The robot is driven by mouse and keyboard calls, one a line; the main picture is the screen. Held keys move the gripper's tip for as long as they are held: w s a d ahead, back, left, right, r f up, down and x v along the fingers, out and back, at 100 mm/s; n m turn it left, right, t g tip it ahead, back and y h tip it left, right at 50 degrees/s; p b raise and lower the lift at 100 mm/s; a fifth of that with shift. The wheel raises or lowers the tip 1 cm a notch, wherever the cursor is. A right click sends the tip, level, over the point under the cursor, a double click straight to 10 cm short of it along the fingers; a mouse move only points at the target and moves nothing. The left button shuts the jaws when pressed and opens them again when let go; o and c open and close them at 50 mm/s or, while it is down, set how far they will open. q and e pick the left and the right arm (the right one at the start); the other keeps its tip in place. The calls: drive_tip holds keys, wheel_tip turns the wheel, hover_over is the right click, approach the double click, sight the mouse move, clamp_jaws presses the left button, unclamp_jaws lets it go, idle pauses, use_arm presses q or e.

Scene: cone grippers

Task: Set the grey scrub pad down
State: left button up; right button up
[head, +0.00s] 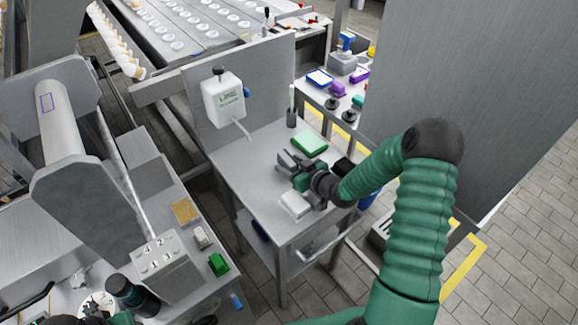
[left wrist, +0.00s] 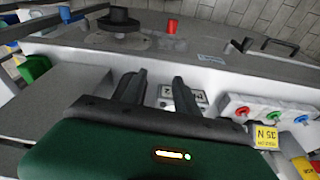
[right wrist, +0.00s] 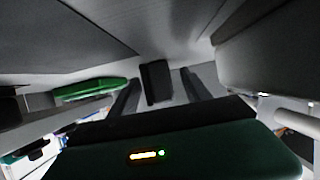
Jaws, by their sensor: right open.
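A dark grey block, which looks like the grey scrub pad (right wrist: 156,82), shows between the fingers of my right gripper (right wrist: 157,90) in the right wrist view. There are gaps on both sides of it, so the fingers stand apart from it. In the head view my right gripper (head: 287,166) is low over the small metal table (head: 262,178); the pad is hard to separate from the fingers there. My left gripper (left wrist: 158,88) has its fingers apart with nothing between them, over the machine top at the left.
A green pad (head: 310,143) lies behind my right gripper and a white block (head: 295,205) in front of it. The table's left front is clear.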

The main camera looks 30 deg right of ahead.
use_arm(q)
drive_tip(key=shift+d, duration=0.3)
use_arm(e)
drive_tip(key=shift+w+d+f, duration=0.2)
drive_tip(key=shift+d, duration=0.15)
use_arm(q)
drive_tip(key=shift+a, duration=0.2)
use_arm(e)
drive_tip(key=shift+a, duration=0.35)
drive_tip(key=c, duration=1.2)
use_arm(q)
drive_tip(key=shift+d, duration=0.1)
use_arm(e)
drive_tip(key=shift+d, duration=0.1)
clamp_jaws()
